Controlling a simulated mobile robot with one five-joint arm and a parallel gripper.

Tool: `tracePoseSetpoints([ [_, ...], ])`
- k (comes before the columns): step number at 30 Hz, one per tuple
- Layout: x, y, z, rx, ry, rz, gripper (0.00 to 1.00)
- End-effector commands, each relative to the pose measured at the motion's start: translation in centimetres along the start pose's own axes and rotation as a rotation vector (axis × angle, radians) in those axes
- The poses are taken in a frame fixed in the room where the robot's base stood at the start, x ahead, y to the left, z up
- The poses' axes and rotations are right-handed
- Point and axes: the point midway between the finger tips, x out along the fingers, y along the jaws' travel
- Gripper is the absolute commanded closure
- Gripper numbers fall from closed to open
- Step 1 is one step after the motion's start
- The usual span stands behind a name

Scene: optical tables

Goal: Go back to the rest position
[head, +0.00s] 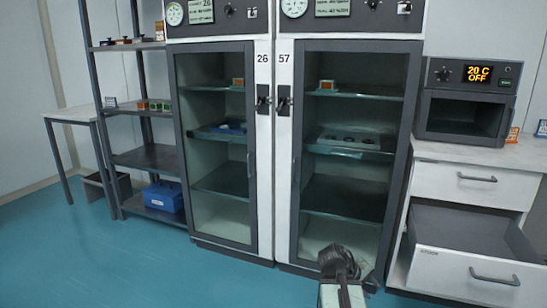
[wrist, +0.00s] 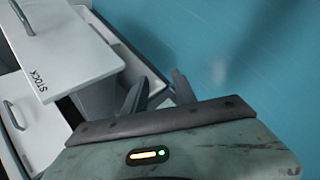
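My gripper (head: 338,262) shows at the bottom of the head view, low in front of the right cabinet 57. Its fingers are too small to read there. In the wrist view my gripper (wrist: 158,88) has two dark fingers standing apart, with nothing seen between them. The fingers point toward the side of a white drawer unit and the blue floor. The inner faces of the fingers are partly hidden behind the gripper's dark front edge.
The lower drawer (head: 470,250) stands pulled out at the right; its STOCK-marked front (wrist: 65,50) seems close in the wrist view. Cabinet 26 (head: 265,130) and cabinet 57 (head: 284,160) have shut glass doors. An oven (head: 470,75) sits on the counter. Blue floor (head: 110,265) is clear at left.

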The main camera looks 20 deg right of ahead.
Motion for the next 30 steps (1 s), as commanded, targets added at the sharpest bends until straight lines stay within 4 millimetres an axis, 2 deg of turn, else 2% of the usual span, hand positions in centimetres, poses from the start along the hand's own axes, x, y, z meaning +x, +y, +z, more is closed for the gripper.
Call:
tracePoseSetpoints([
  [1,-2.6,-3.4,-2.0,0.005,0.034,-0.071,0.67],
  [3,-5.7,-8.3,-4.1,0.017,0.066,-0.178,0.67],
  [6,-10.4,-15.0,-6.0,0.02,0.09,-0.326,0.67],
  [9,-14.8,-20.8,-6.7,0.01,0.095,-0.452,0.67],
  [12,-18.7,-25.5,-6.7,-0.007,0.086,-0.558,0.67],
  [18,-25.8,-33.0,-5.2,-0.057,0.046,-0.729,0.67],
  [21,-28.9,-29.9,-5.1,-0.051,0.042,-0.73,0.67],
  [26,-32.8,-26.3,-5.0,-0.051,0.044,-0.729,0.67],
  [30,-37.4,-22.2,-4.9,-0.051,0.045,-0.728,0.67],
])
